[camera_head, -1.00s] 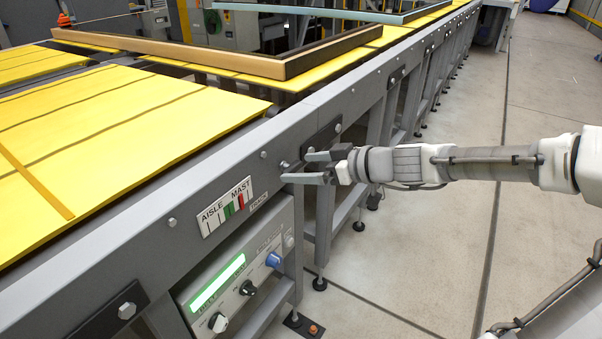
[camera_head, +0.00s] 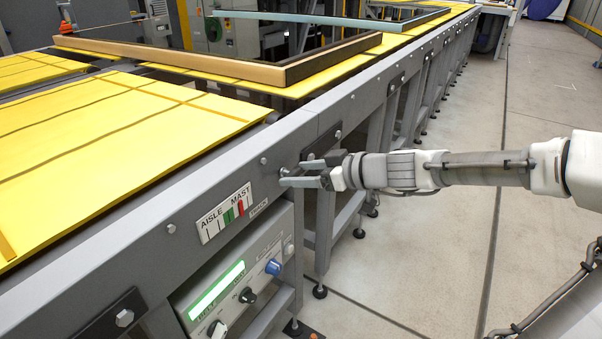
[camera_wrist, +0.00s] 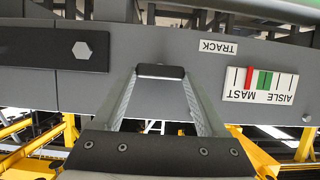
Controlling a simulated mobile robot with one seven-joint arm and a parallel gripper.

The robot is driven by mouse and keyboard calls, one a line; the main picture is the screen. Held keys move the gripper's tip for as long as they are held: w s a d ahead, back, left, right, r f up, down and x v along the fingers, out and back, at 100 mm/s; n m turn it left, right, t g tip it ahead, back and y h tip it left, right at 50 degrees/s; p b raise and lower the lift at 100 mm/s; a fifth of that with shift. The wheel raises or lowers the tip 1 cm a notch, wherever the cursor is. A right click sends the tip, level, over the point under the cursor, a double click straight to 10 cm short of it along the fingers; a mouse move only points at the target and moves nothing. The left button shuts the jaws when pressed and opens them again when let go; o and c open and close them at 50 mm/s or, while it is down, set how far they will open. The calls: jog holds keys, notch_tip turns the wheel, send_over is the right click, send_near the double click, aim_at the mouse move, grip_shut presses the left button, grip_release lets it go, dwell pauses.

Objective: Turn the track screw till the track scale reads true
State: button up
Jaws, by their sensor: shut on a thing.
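The track scale (camera_head: 225,212) is a white plate marked AISLE and MAST on the side of the grey rail. Its red mark sits on the MAST side of the green band, outside it. The plate appears upside down in the wrist view (camera_wrist: 260,84), beside the TRACK label (camera_wrist: 218,47).
A control box (camera_head: 225,285) with a lit green display and several knobs hangs below the rail. The floor (camera_head: 420,265) to the right is clear.

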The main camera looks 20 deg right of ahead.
jog(key=shift+r+m+p, duration=0.1)
jog(key=shift+m+p, duration=0.2)
jog(key=shift+p, duration=0.1)
